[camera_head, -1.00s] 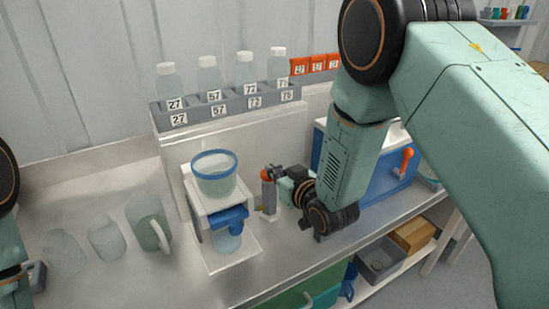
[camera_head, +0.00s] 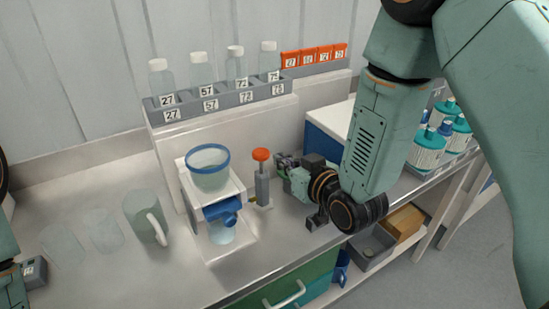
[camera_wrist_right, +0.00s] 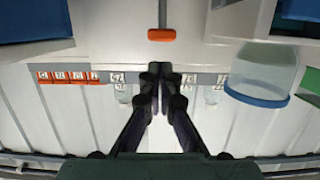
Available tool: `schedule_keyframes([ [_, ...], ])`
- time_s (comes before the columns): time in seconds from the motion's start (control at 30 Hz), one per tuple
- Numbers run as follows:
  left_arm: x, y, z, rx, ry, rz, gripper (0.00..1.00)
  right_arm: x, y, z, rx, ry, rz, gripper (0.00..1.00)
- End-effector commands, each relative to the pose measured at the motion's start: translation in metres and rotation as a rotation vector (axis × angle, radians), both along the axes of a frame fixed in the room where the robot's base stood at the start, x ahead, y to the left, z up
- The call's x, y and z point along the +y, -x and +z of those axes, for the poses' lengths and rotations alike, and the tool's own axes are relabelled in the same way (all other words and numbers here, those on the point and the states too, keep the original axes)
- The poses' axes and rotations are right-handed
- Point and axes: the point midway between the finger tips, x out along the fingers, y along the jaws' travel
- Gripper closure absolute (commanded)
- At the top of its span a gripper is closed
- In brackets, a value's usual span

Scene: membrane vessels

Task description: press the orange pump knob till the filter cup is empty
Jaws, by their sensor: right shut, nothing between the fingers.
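The orange pump knob (camera_head: 261,154) stands on a thin stem above its grey pump body (camera_head: 262,188), right of the filter stand. It also shows in the right wrist view (camera_wrist_right: 161,35). The clear filter cup (camera_head: 208,178) with a blue rim sits on the white stand; I cannot tell its liquid level. It shows upside down in the wrist view (camera_wrist_right: 264,72). Only a bit of my left arm shows.
Numbered bottles (camera_head: 201,72) stand in a grey rack (camera_head: 190,114) behind. A mug (camera_head: 145,217) and faint glass vessels (camera_head: 106,232) stand left. A blue-sided box (camera_head: 325,147) is behind my right arm. The bench front is clear.

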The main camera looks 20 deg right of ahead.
Motion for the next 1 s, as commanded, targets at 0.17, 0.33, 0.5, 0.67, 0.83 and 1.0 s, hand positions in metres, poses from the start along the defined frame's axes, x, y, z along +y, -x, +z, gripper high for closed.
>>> schedule_keyframes([
  [0.17, 0.000, 0.000, -0.001, 0.000, 0.000, 0.000, 0.26, -0.004, 0.015, 0.004, -0.001, -0.001, 0.000, 1.00],
  [0.33, 0.000, 0.000, -0.001, 0.000, 0.000, 0.000, 0.26, -0.004, 0.018, 0.005, -0.001, 0.000, 0.000, 1.00],
  [0.5, 0.000, 0.000, -0.001, 0.000, 0.000, 0.000, 0.26, -0.004, 0.019, 0.005, -0.001, 0.001, 0.000, 1.00],
  [0.67, 0.000, 0.000, -0.001, 0.000, 0.000, 0.000, 0.26, -0.004, 0.019, 0.005, -0.001, 0.000, 0.001, 1.00],
  [0.83, 0.000, 0.000, -0.001, 0.000, 0.000, 0.000, 0.26, -0.004, 0.019, 0.005, -0.001, 0.000, 0.001, 1.00],
  [1.0, 0.000, 0.000, -0.001, 0.000, 0.000, 0.000, 0.26, -0.004, 0.019, 0.005, -0.001, 0.000, 0.001, 1.00],
])
